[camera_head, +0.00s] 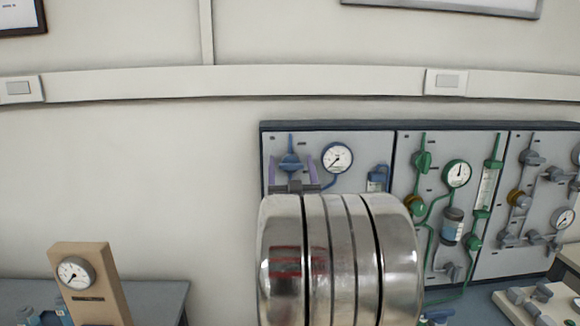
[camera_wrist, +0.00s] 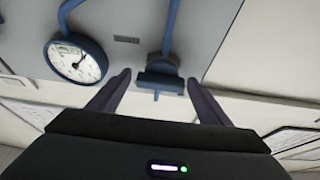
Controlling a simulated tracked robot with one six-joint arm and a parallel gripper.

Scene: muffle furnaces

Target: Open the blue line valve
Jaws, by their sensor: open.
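The blue line valve (camera_head: 291,163) is on the left panel, on a blue vertical pipe beside a round white gauge (camera_head: 337,157) with a blue rim. In the wrist view the blue valve (camera_wrist: 158,82) shows between and just beyond my finger tips, with the gauge (camera_wrist: 77,60) to its left. My gripper (camera_head: 292,168) is open, with one purple-grey finger on each side of the valve. In the wrist view the gripper (camera_wrist: 159,82) looks empty, and I cannot tell whether a finger touches the valve. My shiny arm hides the lower part of the left panel.
The middle panel carries green pipes, a green valve (camera_head: 423,162) and a green-rimmed gauge (camera_head: 457,173). The right panel has grey fittings and a gauge (camera_head: 563,218). A tan gauge stand (camera_head: 92,285) is on the bench at lower left.

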